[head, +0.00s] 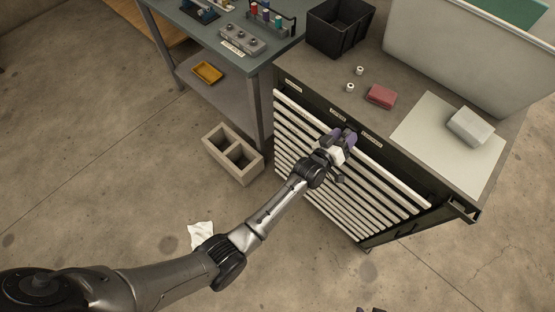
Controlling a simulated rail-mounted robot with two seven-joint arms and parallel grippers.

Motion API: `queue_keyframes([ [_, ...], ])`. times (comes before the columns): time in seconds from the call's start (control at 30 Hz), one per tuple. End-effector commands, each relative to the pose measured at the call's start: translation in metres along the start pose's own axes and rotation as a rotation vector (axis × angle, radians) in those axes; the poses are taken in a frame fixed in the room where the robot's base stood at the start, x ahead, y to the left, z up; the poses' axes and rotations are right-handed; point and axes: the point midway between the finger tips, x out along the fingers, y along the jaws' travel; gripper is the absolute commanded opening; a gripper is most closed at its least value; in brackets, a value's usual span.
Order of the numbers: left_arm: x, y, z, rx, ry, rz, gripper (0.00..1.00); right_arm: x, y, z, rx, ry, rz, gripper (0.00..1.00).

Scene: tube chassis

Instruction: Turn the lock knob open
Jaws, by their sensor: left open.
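The tool cabinet (403,158) stands at the right, with a dark top panel and many pale drawer pulls across its front. My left gripper (341,138) is open at the upper middle of this front, its purple-tipped fingers by the panel between small white labels. The lock knob cannot be made out; the gripper covers that part of the panel. I cannot tell whether the fingers touch anything. Small dark and purple tips of what looks like my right gripper (371,310) show at the bottom edge, too little to tell its state.
On the cabinet top are a black bin (340,28), two small white pieces, a red block (381,96) and a grey block (470,126) on a pale sheet. A workbench (190,35) adjoins at the left.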

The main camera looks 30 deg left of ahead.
Motion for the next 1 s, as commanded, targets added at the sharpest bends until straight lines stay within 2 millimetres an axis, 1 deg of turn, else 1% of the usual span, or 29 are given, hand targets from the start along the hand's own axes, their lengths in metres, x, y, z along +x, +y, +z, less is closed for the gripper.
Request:
queue_keyframes([
  [0.03,-0.001,-0.003,0.002,0.025,-0.003,-0.004,0.55,0.002,0.001,0.001,-0.002,0.0,0.002,0.43],
  [0.17,-0.001,-0.003,0.004,0.156,-0.003,-0.003,0.55,0.009,0.001,0.003,-0.005,-0.001,0.004,0.43],
  [0.27,-0.001,-0.004,0.005,0.324,-0.001,-0.002,0.55,0.019,0.001,0.006,-0.005,0.0,0.004,0.43],
  [0.33,-0.001,-0.004,0.007,0.469,0.001,-0.002,0.55,0.03,0.0,0.01,-0.004,0.0,0.004,0.43],
  [0.37,-0.005,-0.002,0.004,0.501,-0.002,-0.003,0.55,0.027,0.0,0.009,-0.004,-0.001,0.003,0.43],
  [0.4,-0.015,0.0,0.0,0.489,-0.003,-0.004,0.55,0.02,0.0,0.007,-0.003,-0.007,0.002,0.43],
  [0.6,-0.053,0.001,0.0,0.483,-0.003,-0.002,0.55,0.009,0.0,0.002,-0.001,0.003,0.001,0.43],
  [1.0,-0.13,0.001,0.0,0.48,-0.003,-0.002,0.55,-0.001,-0.002,-0.001,0.005,0.002,-0.004,0.43],
])
